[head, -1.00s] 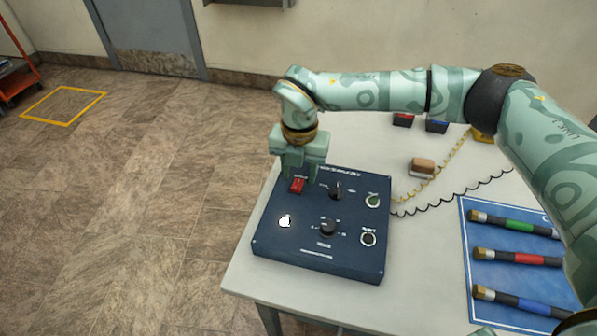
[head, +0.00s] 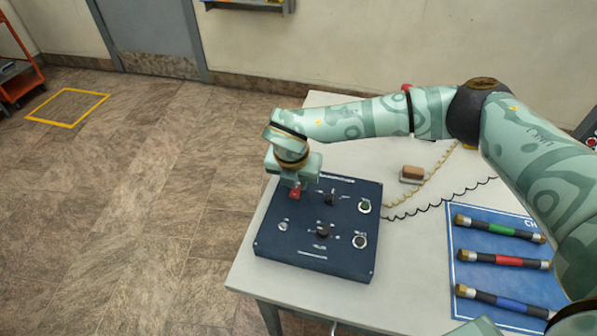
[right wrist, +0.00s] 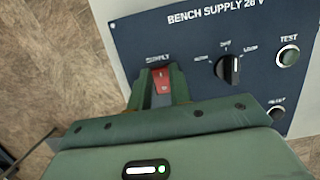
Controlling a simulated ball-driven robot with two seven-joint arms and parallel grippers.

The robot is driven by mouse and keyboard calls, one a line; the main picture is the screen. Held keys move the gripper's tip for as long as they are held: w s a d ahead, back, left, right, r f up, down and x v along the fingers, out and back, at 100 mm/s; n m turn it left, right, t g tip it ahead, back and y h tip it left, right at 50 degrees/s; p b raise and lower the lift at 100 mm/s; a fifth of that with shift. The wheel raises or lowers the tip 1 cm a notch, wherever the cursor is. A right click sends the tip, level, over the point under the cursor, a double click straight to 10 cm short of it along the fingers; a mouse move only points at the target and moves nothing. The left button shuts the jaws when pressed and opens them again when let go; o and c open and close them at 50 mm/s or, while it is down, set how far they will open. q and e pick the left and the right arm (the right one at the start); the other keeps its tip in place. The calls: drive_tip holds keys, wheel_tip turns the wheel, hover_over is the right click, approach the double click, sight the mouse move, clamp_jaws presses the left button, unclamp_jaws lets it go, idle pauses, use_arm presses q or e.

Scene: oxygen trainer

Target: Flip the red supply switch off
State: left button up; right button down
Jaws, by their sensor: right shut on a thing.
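The red supply switch (head: 294,194) sits at the upper left of the dark blue bench supply panel (head: 318,262). My right gripper (head: 296,187) points down over it from behind. In the right wrist view, the red rocker (right wrist: 160,79) lies between the two green fingers (right wrist: 160,88), under the "SUPPLY" label. The fingers are closed on its sides and hide part of it. The round lamp (head: 283,226) below the switch is grey and unlit. My left gripper is not in view.
A black selector knob (head: 332,197) and a green test button (head: 364,206) are right of the switch. A second knob (head: 323,230) is lower. A blue mat (head: 462,232) with several banded tubes lies at right. A brown-topped block (head: 412,173) stands behind the panel.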

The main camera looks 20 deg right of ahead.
idle(0.3)
drive_tip(key=c, duration=1.3)
unclamp_jaws()
drive_tip(key=p+v, duration=0.1)
drive_tip(key=v, duration=0.7)
drive_tip(key=p+v, duration=0.2)
drive_tip(key=v, duration=0.6)
drive_tip(key=shift+s+a+r, duration=0.1)
drive_tip(key=shift+s, duration=0.2)
drive_tip(key=shift+p, duration=0.3)
